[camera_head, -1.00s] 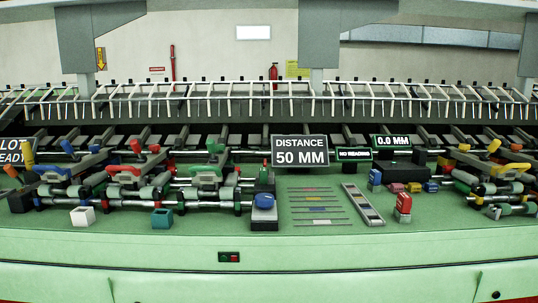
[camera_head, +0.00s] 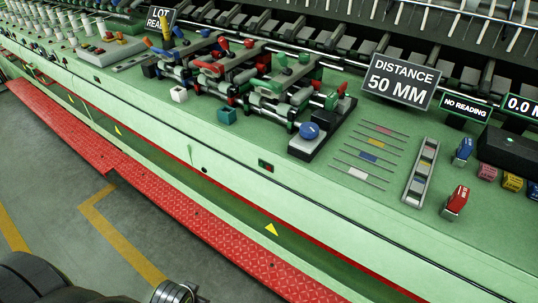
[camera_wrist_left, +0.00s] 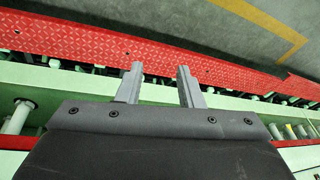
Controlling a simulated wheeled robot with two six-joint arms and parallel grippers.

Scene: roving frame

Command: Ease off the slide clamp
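A green upright part with a red tip (camera_head: 335,101) stands behind the knob. The rigs carry red (camera_head: 212,69) and green (camera_head: 291,71) handles. I cannot tell for sure which part is the slide clamp. My left gripper (camera_wrist_left: 160,84) shows in the left wrist view with its two fingers apart and nothing between them. It is over the red step and bench side, away from the knob. My right gripper is not in view.
A grey gauge strip (camera_head: 420,173) and a red block (camera_head: 456,201) lie right. A red step (camera_head: 190,205) runs below.

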